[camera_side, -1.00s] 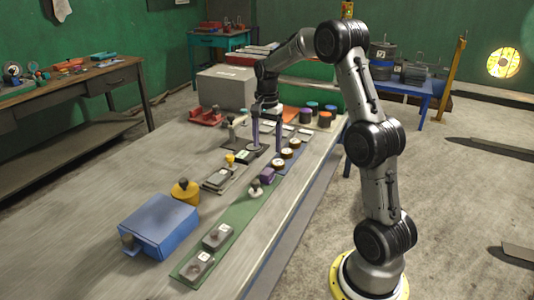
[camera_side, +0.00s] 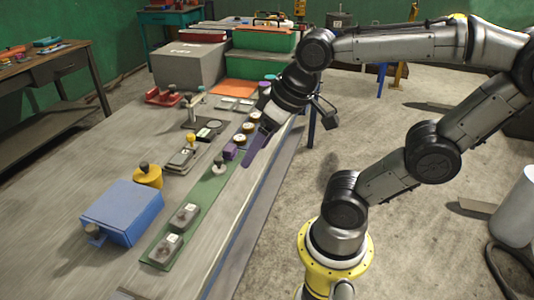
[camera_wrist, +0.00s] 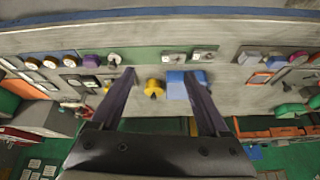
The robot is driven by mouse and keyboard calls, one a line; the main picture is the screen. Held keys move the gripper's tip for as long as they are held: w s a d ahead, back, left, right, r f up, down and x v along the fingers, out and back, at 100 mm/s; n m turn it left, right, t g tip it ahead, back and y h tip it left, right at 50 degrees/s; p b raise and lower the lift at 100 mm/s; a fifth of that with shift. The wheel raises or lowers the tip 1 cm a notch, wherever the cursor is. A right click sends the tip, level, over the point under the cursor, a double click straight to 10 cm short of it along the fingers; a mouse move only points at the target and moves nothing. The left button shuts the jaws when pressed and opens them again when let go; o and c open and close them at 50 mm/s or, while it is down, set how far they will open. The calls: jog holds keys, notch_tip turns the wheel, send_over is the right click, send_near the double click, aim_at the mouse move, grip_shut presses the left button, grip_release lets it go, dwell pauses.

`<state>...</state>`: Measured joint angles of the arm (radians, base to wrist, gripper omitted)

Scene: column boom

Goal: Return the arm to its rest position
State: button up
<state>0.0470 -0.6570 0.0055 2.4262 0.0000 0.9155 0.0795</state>
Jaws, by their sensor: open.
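My gripper (camera_side: 258,146) is open and empty. In the side view it hangs tilted near the right edge of the workbench, its dark purple fingers pointing down and left. The arm is folded back to the right, with its elbow high at the right edge of the picture. In the wrist view the two fingers of my gripper (camera_wrist: 158,75) are spread wide with nothing held between them. The bench is beyond the fingertips there. Whether a finger touches anything on the bench cannot be told from the side view.
A blue box (camera_side: 122,212) and yellow knobbed piece (camera_side: 148,176) stand on the bench. A green strip (camera_side: 157,250) carries several small devices. A grey box (camera_side: 187,66) and green bin (camera_side: 263,42) stand at the back. The floor right of the bench is largely clear.

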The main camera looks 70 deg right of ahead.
jog(key=shift+s+a+f+n, duration=0.25)
jog(key=shift+s+n, duration=0.1)
jog(key=shift+s, duration=0.15)
jog(key=shift+s+a+f+n, duration=0.25)
jog(key=shift+s+n, duration=0.1)
jog(key=shift+s, duration=0.15)
